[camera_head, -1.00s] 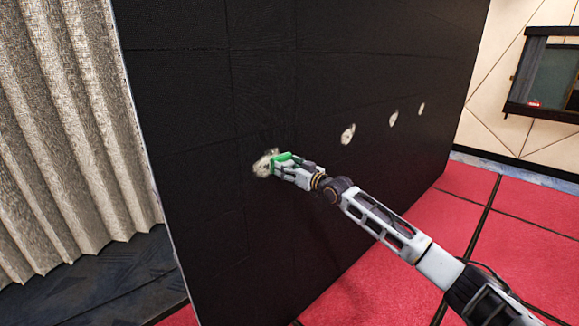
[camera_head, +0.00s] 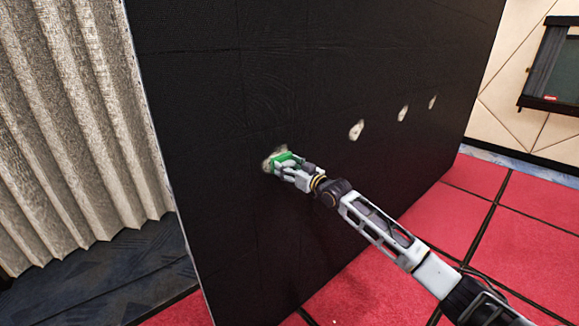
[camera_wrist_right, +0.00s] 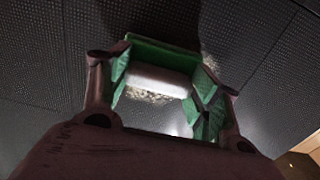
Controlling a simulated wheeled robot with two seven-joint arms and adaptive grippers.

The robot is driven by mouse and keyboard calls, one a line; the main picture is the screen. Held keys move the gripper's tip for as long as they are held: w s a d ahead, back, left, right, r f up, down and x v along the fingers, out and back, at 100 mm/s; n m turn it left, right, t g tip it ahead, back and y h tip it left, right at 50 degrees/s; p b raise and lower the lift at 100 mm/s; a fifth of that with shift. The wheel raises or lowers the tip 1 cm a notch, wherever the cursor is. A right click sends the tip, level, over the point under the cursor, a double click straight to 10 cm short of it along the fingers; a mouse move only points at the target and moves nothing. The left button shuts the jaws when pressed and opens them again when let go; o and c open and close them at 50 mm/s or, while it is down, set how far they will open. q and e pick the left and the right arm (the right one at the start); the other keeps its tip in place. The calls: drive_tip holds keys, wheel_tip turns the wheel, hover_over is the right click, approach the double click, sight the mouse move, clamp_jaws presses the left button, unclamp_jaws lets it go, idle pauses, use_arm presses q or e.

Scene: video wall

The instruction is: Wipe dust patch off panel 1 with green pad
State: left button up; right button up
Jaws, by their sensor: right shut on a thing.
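The dust patch (camera_head: 268,163) is a pale smudge on the black video wall (camera_head: 215,130), the nearest of several in a row. The green pad (camera_head: 286,160) is in front of it and covers part of it. My right gripper (camera_head: 283,168) is shut on the pad. In the right wrist view the green pad (camera_wrist_right: 150,52) spans between the fingers, with a whitish bar in the middle, and pale dust (camera_wrist_right: 150,97) shows behind it. The pad is at or very close to the wall; I cannot tell whether it touches. My left gripper is not in view.
More pale patches (camera_head: 356,129) lie farther right along the wall, including one here (camera_head: 403,113) and one at the far end (camera_head: 432,102). A pleated curtain (camera_head: 75,120) stands at the left. Red floor tiles (camera_head: 470,215) lie open at the right.

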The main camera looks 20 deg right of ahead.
drive_tip(key=shift+a, duration=0.1)
drive_tip(key=shift+s+a+r+p, duration=0.1)
drive_tip(key=shift+s+a+p, duration=0.2)
drive_tip(key=shift+a+p, duration=0.45)
drive_tip(key=shift+s+a+p, duration=0.2)
drive_tip(key=shift+a+p, duration=0.3)
drive_tip(key=shift+a, duration=0.05)
drive_tip(key=shift+s+a+p, duration=0.2)
drive_tip(key=shift+a+p, duration=0.25)
drive_tip(key=shift+a, duration=0.05)
drive_tip(key=shift+s+a+p, duration=0.2)
drive_tip(key=shift+a+p, duration=0.25)
drive_tip(key=shift+a, duration=0.1)
drive_tip(key=shift+s+a+p, duration=0.25)
drive_tip(key=shift+a+p, duration=0.2)
drive_tip(key=shift+a, duration=0.2)
drive_tip(key=shift+s+a+p, duration=0.2)
drive_tip(key=shift+a+p, duration=0.2)
drive_tip(key=shift+a, duration=0.25)
